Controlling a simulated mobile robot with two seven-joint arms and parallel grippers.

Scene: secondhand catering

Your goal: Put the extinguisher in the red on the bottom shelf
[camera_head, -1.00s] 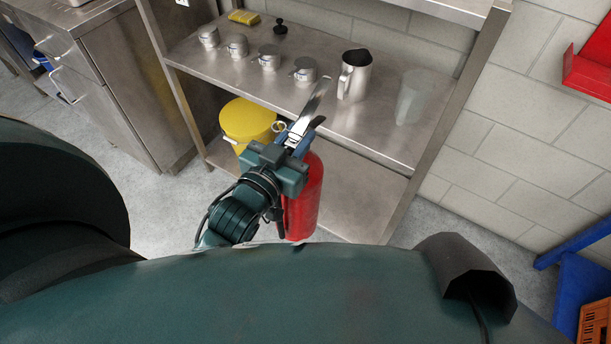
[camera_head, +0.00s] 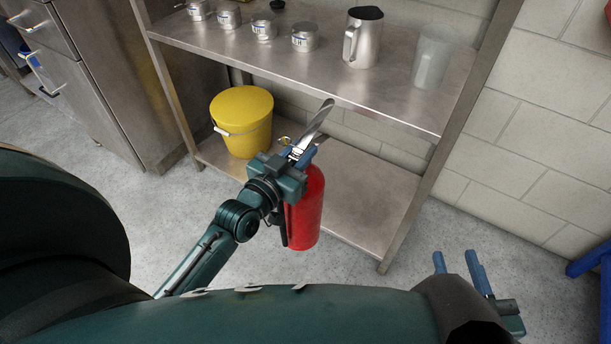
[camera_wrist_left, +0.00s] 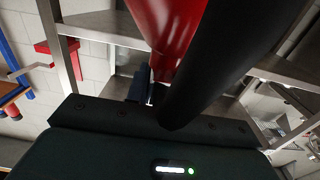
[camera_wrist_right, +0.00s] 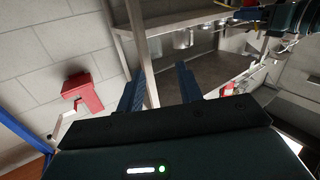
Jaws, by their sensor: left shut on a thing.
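The red fire extinguisher (camera_head: 306,212) hangs upright in my left gripper (camera_head: 299,156), which is shut on its top near the metal lever. It is in front of the steel rack; its body overlaps the front edge of the bottom shelf (camera_head: 372,198) in the head view. I cannot tell its exact height over the floor. Its red body (camera_wrist_left: 170,30) and black hose fill the top of the left wrist view. My right gripper (camera_head: 456,258) is open and empty, low at the right; its two blue fingers stand apart in the right wrist view (camera_wrist_right: 160,88).
A yellow bucket (camera_head: 242,120) stands on the bottom shelf's left part; the right part is bare. The upper shelf (camera_head: 330,85) holds several tins, a metal jug (camera_head: 364,40) and a clear jug (camera_head: 431,58). A red wall fixture (camera_wrist_right: 82,92) shows in the right wrist view.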

